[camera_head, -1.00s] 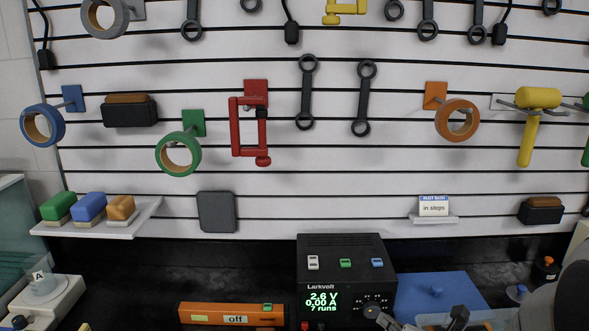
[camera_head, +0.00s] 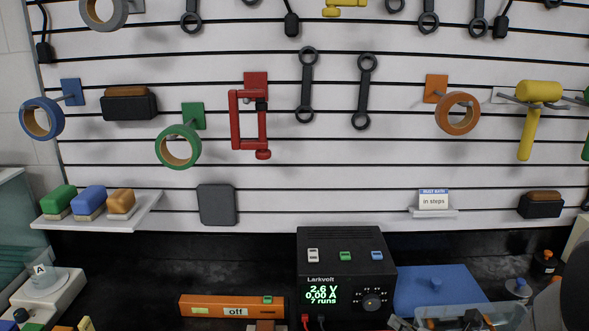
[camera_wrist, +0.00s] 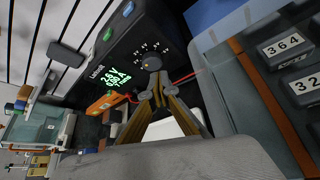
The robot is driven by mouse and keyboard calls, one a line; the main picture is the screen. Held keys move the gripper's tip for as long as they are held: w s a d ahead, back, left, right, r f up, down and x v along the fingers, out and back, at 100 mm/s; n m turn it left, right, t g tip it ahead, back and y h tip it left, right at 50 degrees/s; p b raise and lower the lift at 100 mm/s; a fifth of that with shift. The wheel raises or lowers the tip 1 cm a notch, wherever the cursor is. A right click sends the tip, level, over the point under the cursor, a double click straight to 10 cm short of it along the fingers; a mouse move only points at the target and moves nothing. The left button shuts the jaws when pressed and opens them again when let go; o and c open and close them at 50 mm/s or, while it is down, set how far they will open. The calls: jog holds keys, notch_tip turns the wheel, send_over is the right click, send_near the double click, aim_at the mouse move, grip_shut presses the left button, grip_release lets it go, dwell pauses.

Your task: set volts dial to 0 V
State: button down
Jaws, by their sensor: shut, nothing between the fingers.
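The black Larkvolt power supply (camera_head: 346,252) stands on the bench under the pegboard. Its green display (camera_head: 321,294) reads 2.6 V, 0.00 A and 7 runs. The round dark volts dial (camera_head: 371,300) sits right of the display, ringed by small white marks. In the wrist view the dial (camera_wrist: 151,62) lies just beyond the fingertips of my gripper (camera_wrist: 157,80). The gripper is shut and empty, its fingers meeting in a point. I cannot tell for sure whether the tips touch the dial. The dial's exact pointer angle is too small to read.
An orange device (camera_head: 232,307) marked "off" lies left of the supply. Red and black leads (camera_head: 305,319) leave the supply's lower front. A card (camera_head: 433,200) reads "in steps".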

jog(key=shift+w, duration=0.15)
jog(key=shift+w, duration=3.3)
jog(key=shift+a+f, duration=0.2)
jog(key=shift+a, duration=0.1)
jog(key=shift+a+r, duration=0.65)
jog(key=shift+a, duration=0.25)
jog(key=shift+d+r, duration=0.15)
jog(key=shift+r, duration=0.25)
jog(key=shift+s, duration=0.1)
jog(key=shift+s, duration=2.9)
jog(key=shift+r, duration=0.1)
